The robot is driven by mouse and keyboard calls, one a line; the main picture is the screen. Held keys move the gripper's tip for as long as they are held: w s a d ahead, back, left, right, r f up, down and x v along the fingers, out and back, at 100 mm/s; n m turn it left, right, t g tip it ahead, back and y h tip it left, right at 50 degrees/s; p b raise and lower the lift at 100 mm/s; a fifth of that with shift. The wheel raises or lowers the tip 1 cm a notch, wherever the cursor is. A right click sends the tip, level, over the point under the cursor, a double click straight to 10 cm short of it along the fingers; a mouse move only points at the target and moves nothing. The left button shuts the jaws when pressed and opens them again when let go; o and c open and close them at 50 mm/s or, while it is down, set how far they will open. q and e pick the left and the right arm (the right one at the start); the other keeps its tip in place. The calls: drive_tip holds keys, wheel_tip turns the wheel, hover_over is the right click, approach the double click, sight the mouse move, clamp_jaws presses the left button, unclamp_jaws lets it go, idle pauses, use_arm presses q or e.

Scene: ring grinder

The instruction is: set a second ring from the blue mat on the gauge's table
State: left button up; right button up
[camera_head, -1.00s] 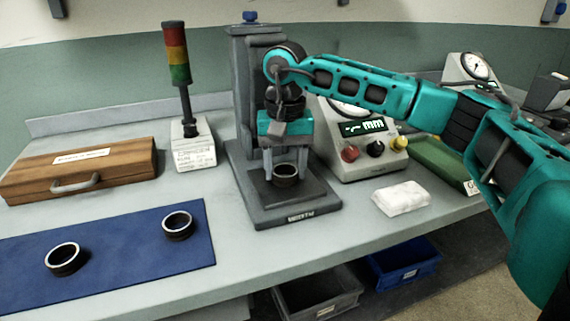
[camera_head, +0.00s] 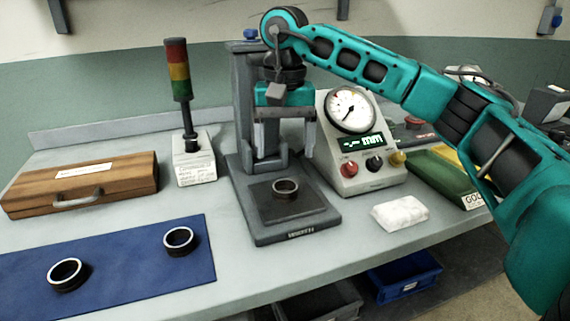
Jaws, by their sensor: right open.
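One ring (camera_head: 285,188) sits on the dark table of the gauge (camera_head: 262,222). Two more rings lie on the blue mat (camera_head: 120,270): one ring (camera_head: 180,241) near the mat's right end and another ring (camera_head: 68,274) farther left. My right gripper (camera_head: 284,140) is open and empty above the ring on the gauge's table, its fingers pointing down and clear of it. The arm and gripper hide part of the gauge's upper column. My left gripper is not in view.
A signal tower (camera_head: 183,95) on a white base and a wooden case (camera_head: 80,184) stand behind the mat. A dial readout box (camera_head: 358,160), a white cloth (camera_head: 400,213) and a green tray (camera_head: 440,178) are on the right. Bins (camera_head: 405,278) sit below the bench.

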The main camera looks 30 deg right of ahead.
wheel_tip(320, 180, up, 4)
idle(0.7)
